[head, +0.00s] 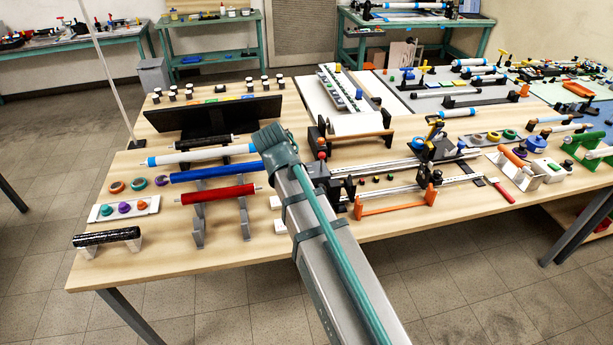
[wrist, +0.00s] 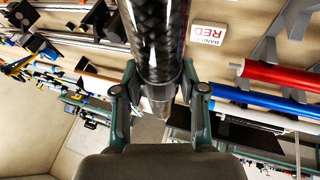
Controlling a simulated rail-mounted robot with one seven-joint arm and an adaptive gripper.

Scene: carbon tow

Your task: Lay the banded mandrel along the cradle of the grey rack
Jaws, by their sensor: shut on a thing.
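My gripper (wrist: 158,88) is shut on a black woven mandrel (wrist: 157,35) with a bare metal end, in the wrist view. The mandrel runs away from the jaws and out of the top of the picture, so its far end is out of sight. I cannot make out a coloured band on it. My arm hides the gripper and the held mandrel in the head view. The grey rack (head: 198,228) stands at the front left. Red, blue and white-and-blue tubes lie one behind another at it, and its cradle is hard to make out. Part of the rack shows in the wrist view (wrist: 266,48).
A card reading BAND RED (wrist: 208,33) lies beside the held mandrel. A black roll on white supports (head: 107,237) sits at the table's left front corner. A tray with coloured knobs (head: 124,208) is behind it. Fixtures and an orange-handled frame (head: 396,203) crowd the right.

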